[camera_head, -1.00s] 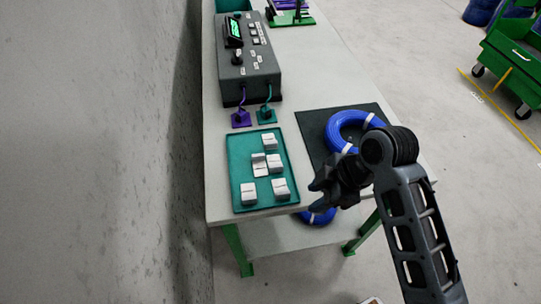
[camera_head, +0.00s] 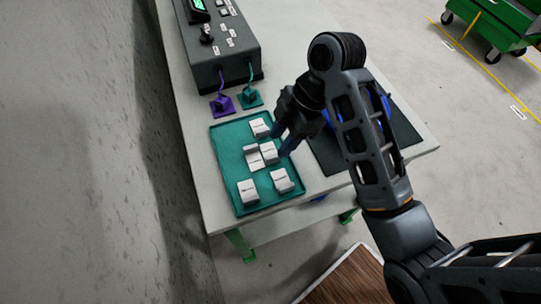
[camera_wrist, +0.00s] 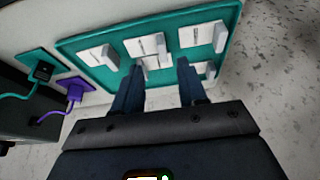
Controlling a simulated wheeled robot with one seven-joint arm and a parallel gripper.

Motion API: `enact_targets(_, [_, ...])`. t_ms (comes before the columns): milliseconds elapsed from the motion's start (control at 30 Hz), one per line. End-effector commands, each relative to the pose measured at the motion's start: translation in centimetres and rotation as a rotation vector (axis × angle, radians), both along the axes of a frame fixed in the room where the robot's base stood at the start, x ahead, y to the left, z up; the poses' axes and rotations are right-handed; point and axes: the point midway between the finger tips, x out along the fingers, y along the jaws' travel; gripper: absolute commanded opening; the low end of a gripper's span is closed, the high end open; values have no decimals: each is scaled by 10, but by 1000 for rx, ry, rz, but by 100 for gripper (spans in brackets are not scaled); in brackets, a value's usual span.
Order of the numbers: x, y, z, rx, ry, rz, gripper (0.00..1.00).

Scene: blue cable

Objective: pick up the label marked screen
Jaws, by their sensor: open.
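Several white label blocks lie on a teal tray (camera_head: 226,166) on the table; their print is too small to read, so I cannot tell which is marked screen. In the head view there is a block at the top (camera_head: 260,128), blocks clustered in the middle (camera_head: 255,160), and two at the front, left (camera_head: 248,191) and right (camera_head: 282,180). My gripper (camera_head: 284,145) is open beside the tray's right edge, near the middle cluster. In the wrist view my gripper's two fingers (camera_wrist: 158,80) point at the tray (camera_wrist: 70,45), with a block (camera_wrist: 148,47) just beyond them.
A grey control box (camera_head: 222,50) stands behind the tray, with a purple plug (camera_head: 221,104) and a teal plug (camera_head: 250,97). A dark mat (camera_head: 325,152) with a partly hidden blue cable coil (camera_head: 385,103) lies right of the tray. A wall runs along the left.

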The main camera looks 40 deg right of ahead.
Motion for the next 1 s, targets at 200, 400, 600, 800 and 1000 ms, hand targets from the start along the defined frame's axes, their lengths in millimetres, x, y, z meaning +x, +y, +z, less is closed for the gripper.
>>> enact_targets(200, [1, 6, -13, 0, -1, 0, 42])
enact_targets(400, [2, 21, -35, 1, 3, 2, 42])
enact_targets(600, [4, 24, -46, 0, 0, -1, 42])
enact_targets(800, [4, 24, -45, 0, -1, -1, 35])
enact_targets(1000, [4, 24, -45, 0, -1, -1, 16])
